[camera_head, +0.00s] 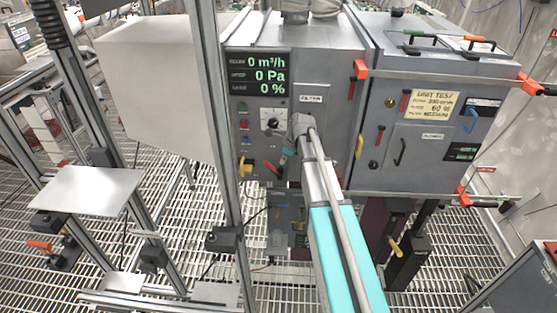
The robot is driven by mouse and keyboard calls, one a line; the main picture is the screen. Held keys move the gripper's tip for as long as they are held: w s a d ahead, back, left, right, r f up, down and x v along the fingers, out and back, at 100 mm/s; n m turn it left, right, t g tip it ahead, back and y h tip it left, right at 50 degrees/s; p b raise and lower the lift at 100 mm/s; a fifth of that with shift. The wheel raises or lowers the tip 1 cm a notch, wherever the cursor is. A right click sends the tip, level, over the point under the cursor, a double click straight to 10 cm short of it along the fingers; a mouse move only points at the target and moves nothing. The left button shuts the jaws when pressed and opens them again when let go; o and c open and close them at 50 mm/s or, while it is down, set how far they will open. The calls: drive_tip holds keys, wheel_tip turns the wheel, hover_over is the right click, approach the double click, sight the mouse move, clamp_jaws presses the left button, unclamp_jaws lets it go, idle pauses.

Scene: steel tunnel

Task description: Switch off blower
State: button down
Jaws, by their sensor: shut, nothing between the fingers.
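The grey unit (335,75) in the middle has a dark display (258,75) reading 0 m³/h, 0 Pa and 0 %. I cannot read which control belongs to the blower. My gripper (284,163) is shut, in front of the panel's lower part, just below and right of the dial. It hides part of the panel. Whether it touches anything is unclear.
A grey box (410,175) with handles, red-orange clamps and a yellow note (431,104) adjoins on the right. A metal post (214,110) stands just left of the panel. A pale box (155,85) and a small plate (87,188) are at left. The floor is metal grating.

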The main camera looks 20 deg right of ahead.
drive_tip(key=a+p+v, duration=0.1)
drive_tip(key=p+v, duration=0.8)
drive_tip(key=v, duration=0.1)
drive_tip(key=shift+w+a+r, duration=0.25)
drive_tip(key=shift+a+r, duration=0.1)
drive_tip(key=shift+r, duration=0.1)
drive_tip(key=shift+f, duration=0.1)
idle(0.4)
